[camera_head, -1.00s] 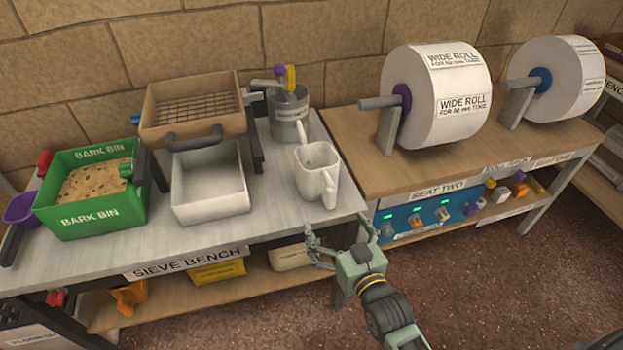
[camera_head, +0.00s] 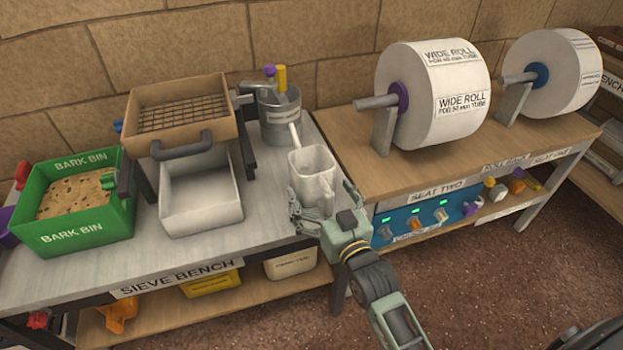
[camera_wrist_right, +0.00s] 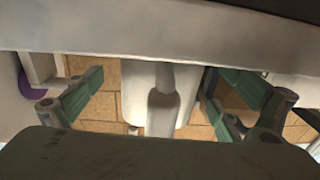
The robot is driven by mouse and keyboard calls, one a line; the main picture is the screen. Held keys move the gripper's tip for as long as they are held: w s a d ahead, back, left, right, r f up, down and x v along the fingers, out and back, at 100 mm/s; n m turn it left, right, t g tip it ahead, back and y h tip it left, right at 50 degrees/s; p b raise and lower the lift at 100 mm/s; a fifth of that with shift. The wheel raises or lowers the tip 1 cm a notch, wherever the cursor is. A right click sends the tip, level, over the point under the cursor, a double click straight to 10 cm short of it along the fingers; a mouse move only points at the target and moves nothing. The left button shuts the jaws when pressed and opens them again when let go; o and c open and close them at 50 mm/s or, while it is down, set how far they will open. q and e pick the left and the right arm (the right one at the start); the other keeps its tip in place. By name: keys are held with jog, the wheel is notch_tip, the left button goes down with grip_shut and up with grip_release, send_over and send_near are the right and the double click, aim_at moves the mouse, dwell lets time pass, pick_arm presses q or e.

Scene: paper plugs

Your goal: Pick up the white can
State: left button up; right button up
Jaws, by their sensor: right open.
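The white can (camera_head: 312,165), with an open top and a handle on its right side, stands upright near the right edge of the sieve bench (camera_head: 262,215). My right gripper (camera_head: 324,208) is open at the near side of the can, its fingers spread left and right, partly covering the can's lower part in the head view. In the right wrist view the can (camera_wrist_right: 135,90) shows between the two green fingers of the gripper (camera_wrist_right: 155,105), its handle toward the camera. I cannot tell whether the fingers touch it. My left gripper is not in view.
A grey metal pot (camera_head: 281,120) stands just behind the can. A white tray (camera_head: 200,220), a wooden sieve (camera_head: 222,140) and a green bark bin (camera_head: 85,232) are to the left. A wooden bench (camera_head: 460,172) with wide paper rolls (camera_head: 455,85) adjoins on the right.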

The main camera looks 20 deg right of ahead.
aim_at(306, 169)
jog(key=w, duration=0.3)
jog(key=shift+w+a, duration=0.25)
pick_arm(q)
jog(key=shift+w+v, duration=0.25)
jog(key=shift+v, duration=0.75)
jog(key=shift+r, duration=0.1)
pick_arm(e)
jog(key=c, duration=1.3)
jog(key=shift+r, duration=0.1)
jog(key=shift+c, duration=0.6)
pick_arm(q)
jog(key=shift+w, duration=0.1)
pick_arm(e)
jog(key=shift+r, duration=0.1)
